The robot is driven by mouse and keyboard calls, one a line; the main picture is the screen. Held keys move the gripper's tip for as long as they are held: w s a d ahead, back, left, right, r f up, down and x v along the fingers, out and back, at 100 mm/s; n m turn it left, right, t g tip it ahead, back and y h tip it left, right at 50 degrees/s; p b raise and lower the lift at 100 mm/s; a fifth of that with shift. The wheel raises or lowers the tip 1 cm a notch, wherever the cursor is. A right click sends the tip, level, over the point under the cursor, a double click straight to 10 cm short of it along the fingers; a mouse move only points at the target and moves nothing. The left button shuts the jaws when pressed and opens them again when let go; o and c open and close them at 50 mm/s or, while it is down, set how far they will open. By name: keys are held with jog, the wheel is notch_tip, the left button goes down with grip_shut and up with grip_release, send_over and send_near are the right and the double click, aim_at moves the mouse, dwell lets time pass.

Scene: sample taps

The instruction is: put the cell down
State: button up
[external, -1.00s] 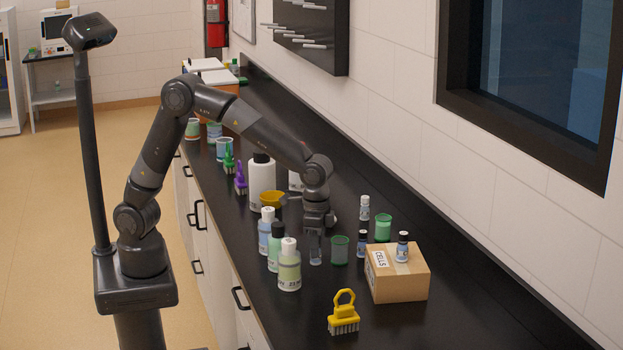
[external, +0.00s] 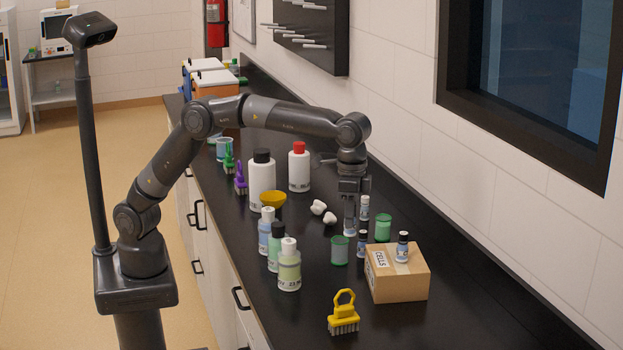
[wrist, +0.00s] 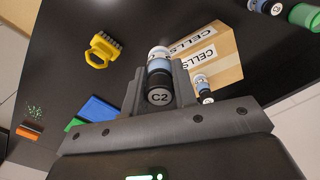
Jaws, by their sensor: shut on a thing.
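My gripper (external: 349,228) is shut on a small vial with a pale blue label, held above the counter. In the wrist view the gripper (wrist: 158,95) has the vial's dark cap, marked C2 (wrist: 159,97), between its fingers. A cardboard box (external: 399,282) labelled CELLS stands to the right of and nearer than the gripper. One similar vial (external: 402,247) stands on the box.
Green cups (external: 383,228) and (external: 339,250) stand around the gripper. Several bottles (external: 289,266) and a yellow funnel (external: 272,198) are to the left. The counter at the front right is clear.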

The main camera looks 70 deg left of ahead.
jog(key=d+r, duration=0.2)
send_near(383, 258)
jog(key=shift+f, duration=1.9)
jog(key=shift+f, duration=0.1)
jog(key=o, duration=1)
jog(key=shift+a+r, duration=0.1)
jog(key=shift+r, duration=5.95)
